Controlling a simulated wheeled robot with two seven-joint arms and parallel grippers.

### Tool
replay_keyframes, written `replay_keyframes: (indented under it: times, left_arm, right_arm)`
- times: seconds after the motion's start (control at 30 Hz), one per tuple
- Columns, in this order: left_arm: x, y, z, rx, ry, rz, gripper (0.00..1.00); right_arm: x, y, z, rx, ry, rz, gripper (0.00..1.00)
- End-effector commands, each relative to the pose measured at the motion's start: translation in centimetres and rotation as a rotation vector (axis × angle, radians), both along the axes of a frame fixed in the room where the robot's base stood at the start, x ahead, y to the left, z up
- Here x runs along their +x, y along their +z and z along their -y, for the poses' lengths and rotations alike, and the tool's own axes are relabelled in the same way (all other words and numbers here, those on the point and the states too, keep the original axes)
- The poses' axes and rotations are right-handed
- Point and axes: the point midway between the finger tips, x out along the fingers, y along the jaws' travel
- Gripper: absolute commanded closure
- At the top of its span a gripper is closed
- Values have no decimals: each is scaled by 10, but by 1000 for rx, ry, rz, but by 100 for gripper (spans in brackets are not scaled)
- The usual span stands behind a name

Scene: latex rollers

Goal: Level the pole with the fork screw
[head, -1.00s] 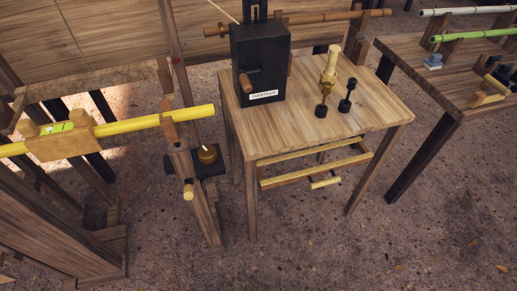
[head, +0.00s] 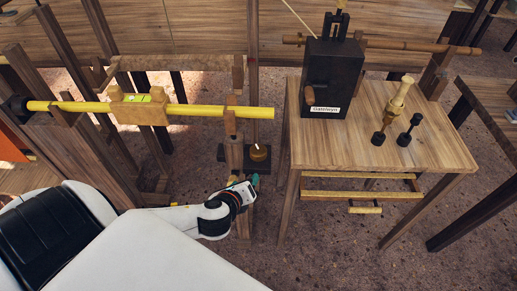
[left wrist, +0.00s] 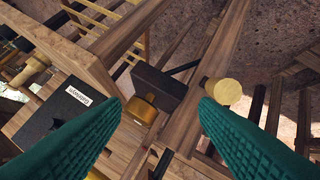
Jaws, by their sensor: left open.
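The yellow pole (head: 205,111) runs across the left of the head view. A wooden block with a green spirit vial (head: 137,98) sits on it; the bubble is too small to read. The pole's right part rests in a wooden fork (head: 230,122) on a wooden post. My left gripper (head: 254,181) is at this post, below the fork, open and empty. In the left wrist view the knob (left wrist: 226,91) is beside the right fingertip, not centred between the teal fingers (left wrist: 160,103). Contact is unclear.
A black bracket with a brass weight (head: 259,153) stands close above my left gripper; the weight also shows in the wrist view (left wrist: 140,109). A wooden table (head: 440,150) with a black box (head: 332,75) and dark-knobbed parts stands to the right.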

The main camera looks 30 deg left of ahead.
Motion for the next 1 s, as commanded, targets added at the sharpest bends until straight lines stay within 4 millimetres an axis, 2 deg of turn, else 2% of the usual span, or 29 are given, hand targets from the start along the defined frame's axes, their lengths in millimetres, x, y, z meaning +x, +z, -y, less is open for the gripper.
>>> replay_keyframes:
  times: [0.03,0.2,0.33,0.47,0.8,1.0]
  left_arm:
    - [5,6,-7,115,-78,9,45]
    - [14,27,-15,428,-298,34,45]
    - [17,34,-19,568,-388,41,45]
    - [27,32,-21,601,-408,44,45]
    - [87,7,-30,595,-403,44,45]
    - [114,-6,-34,594,-405,43,45]
  right_arm:
    - [-1,0,2,-1,1,-2,100]
    - [-6,1,7,-8,2,-8,100]
    - [-6,1,7,-10,3,-9,100]
    - [-6,1,8,-10,3,-9,100]
    - [-7,1,8,-11,3,-10,100]
    - [-7,0,8,-11,2,-11,100]
